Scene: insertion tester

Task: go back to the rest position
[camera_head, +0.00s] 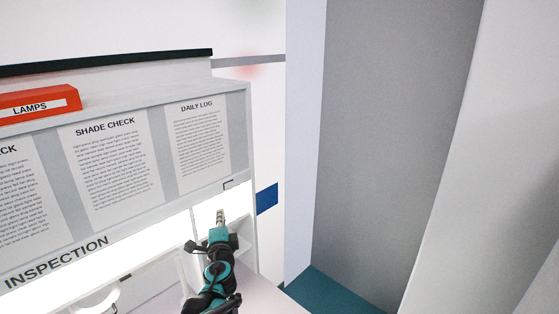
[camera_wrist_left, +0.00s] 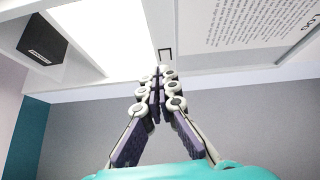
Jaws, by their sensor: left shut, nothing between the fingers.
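My left gripper (camera_head: 220,216) is raised in front of the inspection station (camera_head: 165,105), near its lower right corner. In the left wrist view the fingers of my left gripper (camera_wrist_left: 159,75) meet at their tips, with nothing held between them. The tips appear near the bright lit panel (camera_wrist_left: 105,30) and a small dark bracket mark. I cannot tell from these views whether they touch the station. My right gripper does not show in either view.
The station carries posted sheets such as the daily log (camera_head: 202,140) and a red lamps box (camera_head: 38,103). A blue patch (camera_head: 267,199) shows beside its edge. A tall grey recess (camera_head: 390,150) with a teal floor (camera_head: 335,292) stands at the right.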

